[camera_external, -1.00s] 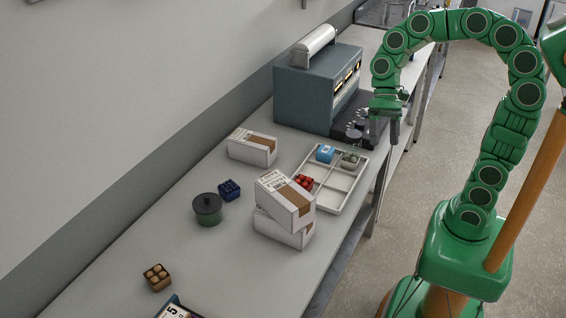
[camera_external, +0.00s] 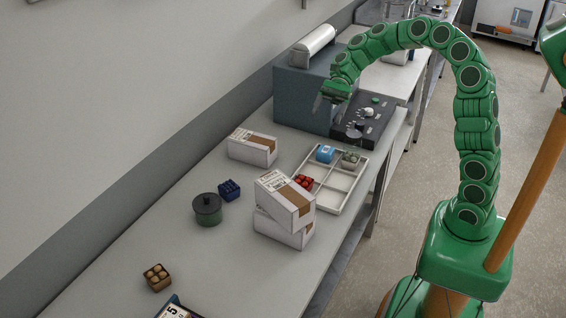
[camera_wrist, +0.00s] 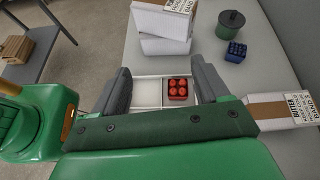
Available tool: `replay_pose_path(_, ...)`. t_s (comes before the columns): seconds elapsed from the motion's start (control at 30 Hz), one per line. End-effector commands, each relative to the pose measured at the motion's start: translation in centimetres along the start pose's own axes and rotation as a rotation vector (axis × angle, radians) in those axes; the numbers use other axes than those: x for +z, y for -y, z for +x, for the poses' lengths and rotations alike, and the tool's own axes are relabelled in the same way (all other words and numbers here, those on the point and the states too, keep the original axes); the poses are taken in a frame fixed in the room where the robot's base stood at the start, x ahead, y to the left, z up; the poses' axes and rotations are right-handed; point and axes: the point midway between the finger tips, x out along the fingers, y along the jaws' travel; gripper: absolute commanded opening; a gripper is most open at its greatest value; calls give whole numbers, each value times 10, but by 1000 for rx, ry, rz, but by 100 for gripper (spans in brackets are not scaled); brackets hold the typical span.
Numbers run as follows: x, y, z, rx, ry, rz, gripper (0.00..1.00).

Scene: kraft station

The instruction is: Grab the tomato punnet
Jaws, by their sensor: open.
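The tomato punnet (camera_external: 303,182) is a small dark container of red tomatoes. It sits in a compartment of the white divided tray (camera_external: 336,203), just behind the stacked cartons. In the wrist view the tomato punnet (camera_wrist: 178,88) shows between my fingers, well beyond them, with the tray (camera_wrist: 147,92) around it. My gripper (camera_external: 334,108) is open and empty, raised above the bench in front of the blue-grey machine, up and right of the punnet. In the wrist view my gripper (camera_wrist: 158,80) has its two dark fingers spread wide.
Two stacked white cartons (camera_external: 284,202) stand beside the tray's near end. Another carton (camera_external: 251,148) lies left. The blue-grey machine (camera_external: 301,98) stands behind. A blue punnet (camera_external: 325,153) and a green one (camera_external: 350,159) share the tray. A dark pot (camera_external: 207,208) stands farther left.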

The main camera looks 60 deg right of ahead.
Motion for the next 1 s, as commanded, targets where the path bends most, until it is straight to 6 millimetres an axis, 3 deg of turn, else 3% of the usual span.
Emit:
replay_pose_path(0.4, -27, 28, -21, -73, 74, 134, 74)
replay_pose_path(0.87, -105, 19, 21, -67, 74, 133, 74)
replay_pose_path(1.0, -135, 15, 37, -65, 73, 132, 74)
